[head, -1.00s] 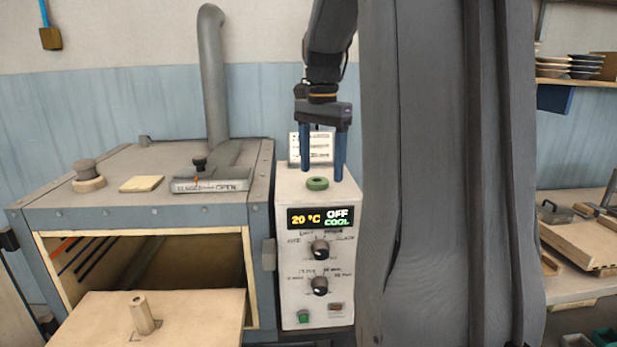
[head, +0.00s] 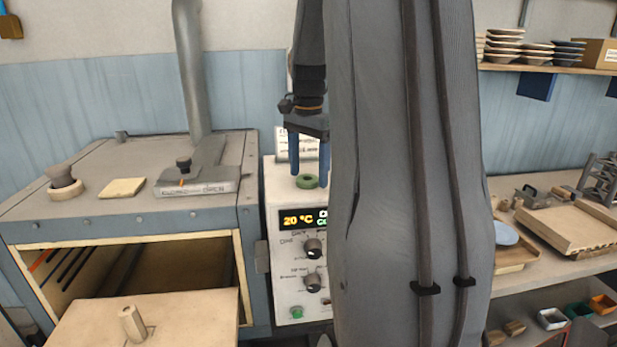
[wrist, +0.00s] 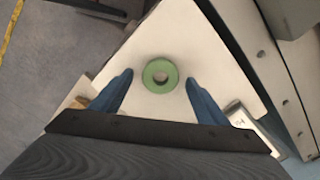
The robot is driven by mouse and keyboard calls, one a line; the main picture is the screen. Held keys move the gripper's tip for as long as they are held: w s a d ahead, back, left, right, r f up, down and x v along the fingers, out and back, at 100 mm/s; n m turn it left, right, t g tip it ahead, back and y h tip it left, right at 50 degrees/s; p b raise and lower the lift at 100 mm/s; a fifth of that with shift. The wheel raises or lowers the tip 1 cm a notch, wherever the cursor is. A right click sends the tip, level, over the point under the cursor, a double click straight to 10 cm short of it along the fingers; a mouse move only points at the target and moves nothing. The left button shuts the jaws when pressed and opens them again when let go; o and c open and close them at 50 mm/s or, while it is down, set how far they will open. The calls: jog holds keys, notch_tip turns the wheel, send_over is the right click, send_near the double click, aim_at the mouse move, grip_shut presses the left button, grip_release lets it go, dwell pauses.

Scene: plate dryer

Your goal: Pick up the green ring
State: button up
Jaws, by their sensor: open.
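The green ring (head: 307,181) lies flat on the white top of the control box (head: 275,203). In the wrist view the ring (wrist: 160,75) shows whole, with its hole facing up. My gripper (head: 309,172) is open, its blue fingers pointing down. In the wrist view the two fingertips (wrist: 159,77) stand apart, one on each side of the ring, with clear gaps between them and it. The fingers hold nothing. How far the tips are above the box top is hard to tell. My arm hides the right part of the box in the head view.
The dryer (head: 250,190) stands left of the box, its front open with a wooden board (head: 90,320) in front. A card holder (head: 300,142) stands behind the ring.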

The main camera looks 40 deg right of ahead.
aim_at(309, 178)
jog(key=shift+f, duration=0.3)
jog(key=c, duration=1.1)
jog(key=shift+r, duration=0.1)
notch_tip(309, 178, up, 10)
jog(key=b, duration=0.3)
jog(key=shift+d, duration=0.1)
